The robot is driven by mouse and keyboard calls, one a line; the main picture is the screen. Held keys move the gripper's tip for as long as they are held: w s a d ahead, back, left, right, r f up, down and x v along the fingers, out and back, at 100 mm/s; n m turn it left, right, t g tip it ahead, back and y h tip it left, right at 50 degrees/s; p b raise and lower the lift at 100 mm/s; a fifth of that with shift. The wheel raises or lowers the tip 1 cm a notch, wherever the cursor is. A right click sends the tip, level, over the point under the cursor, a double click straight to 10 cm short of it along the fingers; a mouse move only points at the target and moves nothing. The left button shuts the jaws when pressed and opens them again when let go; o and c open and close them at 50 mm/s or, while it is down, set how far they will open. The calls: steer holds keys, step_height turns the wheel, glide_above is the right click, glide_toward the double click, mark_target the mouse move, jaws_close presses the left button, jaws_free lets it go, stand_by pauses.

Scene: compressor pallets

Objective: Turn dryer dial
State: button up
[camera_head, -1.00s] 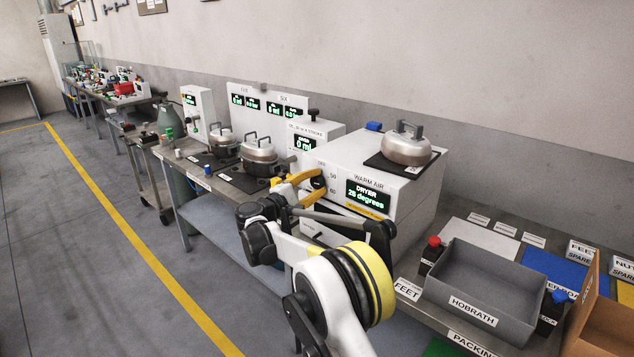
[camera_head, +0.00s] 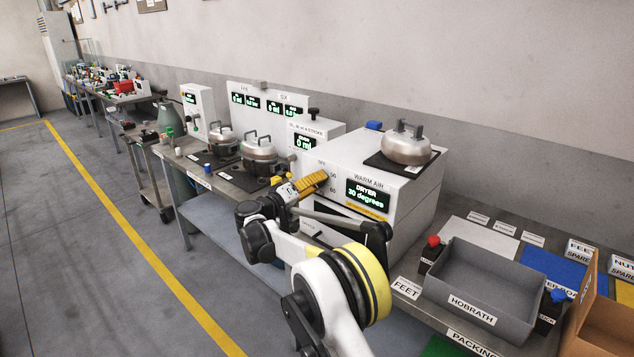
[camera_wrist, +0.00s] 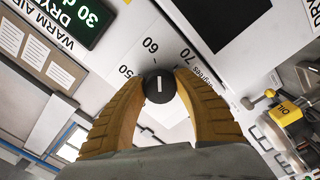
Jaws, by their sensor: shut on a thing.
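The white dryer (camera_head: 398,190) stands on the bench, with "WARM AIR" on its front. Its green display (camera_head: 367,195) reads "DRYER 30 degrees". In the wrist view the black round dial (camera_wrist: 160,86) with a white mark sits between the two yellow fingers of my gripper (camera_wrist: 160,88). The fingers are shut on the dial from both sides. Scale numbers 50, 60 and 70 show around it. In the head view my gripper (camera_head: 318,182) is at the dryer's front, left of the display, and its fingers hide the dial.
A lidded metal pot (camera_head: 406,146) sits on a black pad on top of the dryer. More pots (camera_head: 260,150) stand on the bench to the left. A grey HOBRATH bin (camera_head: 472,312) and a cardboard box (camera_head: 600,325) are at the right.

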steer(key=m, duration=0.4)
steer(key=shift+m, duration=0.3)
steer(key=m, duration=0.4)
steer(key=shift+m, duration=0.4)
steer(key=shift+c, duration=0.2)
steer(key=o, duration=1.2)
steer(key=shift+f, duration=0.1)
steer(key=shift+a, duration=0.1)
steer(key=v, duration=1.1)
steer(key=shift+s+a, duration=0.25)
steer(key=shift+s, duration=0.05)
